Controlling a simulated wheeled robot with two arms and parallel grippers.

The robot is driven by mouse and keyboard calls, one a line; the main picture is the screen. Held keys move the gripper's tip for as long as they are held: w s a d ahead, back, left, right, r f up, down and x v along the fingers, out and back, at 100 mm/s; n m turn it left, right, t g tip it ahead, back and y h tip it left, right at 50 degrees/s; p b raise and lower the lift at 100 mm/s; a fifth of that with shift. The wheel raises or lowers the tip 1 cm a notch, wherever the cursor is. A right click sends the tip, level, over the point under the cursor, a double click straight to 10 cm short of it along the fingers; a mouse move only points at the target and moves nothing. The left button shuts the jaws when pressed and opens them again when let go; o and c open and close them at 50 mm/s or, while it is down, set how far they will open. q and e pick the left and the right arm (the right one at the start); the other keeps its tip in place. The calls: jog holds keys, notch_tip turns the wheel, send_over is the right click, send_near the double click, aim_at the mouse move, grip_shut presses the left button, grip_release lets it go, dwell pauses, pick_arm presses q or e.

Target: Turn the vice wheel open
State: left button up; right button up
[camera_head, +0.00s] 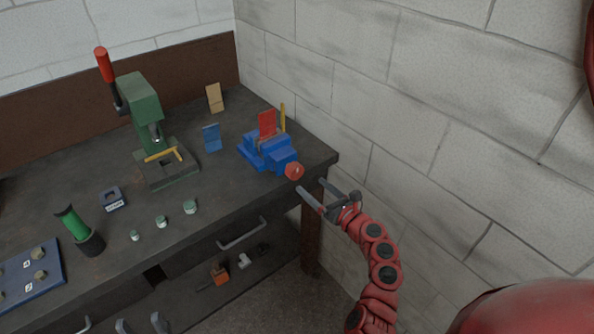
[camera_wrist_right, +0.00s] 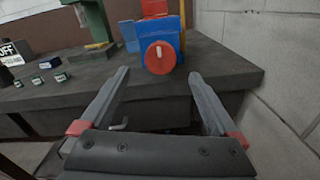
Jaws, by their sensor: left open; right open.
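The blue vice (camera_head: 275,155) stands near the right corner of the bench, with a red block (camera_head: 267,124) upright at its top. Its red round wheel (camera_head: 293,171) faces the front edge; in the right wrist view the wheel (camera_wrist_right: 160,62) shows a white, nearly upright mark. My right gripper (camera_head: 311,185) is open and empty, just in front of the wheel and apart from it. In the right wrist view its fingertips (camera_wrist_right: 159,73) lie to either side of the wheel in the picture. My left gripper is not in view.
A green press (camera_head: 142,98) with a red-tipped lever stands left of the vice. A blue stand (camera_head: 212,138) and a tan stand (camera_head: 214,98) are between them and behind. Small jars (camera_head: 190,207) sit near the front edge. The wall (camera_head: 430,110) is close on the right.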

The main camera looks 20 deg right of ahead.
aim_at(297, 173)
jog(key=x, duration=0.8)
jog(key=shift+w+a+f, duration=0.1)
jog(key=shift+w+a, duration=0.05)
jog(key=shift+w, duration=0.25)
jog(key=c, duration=1.4)
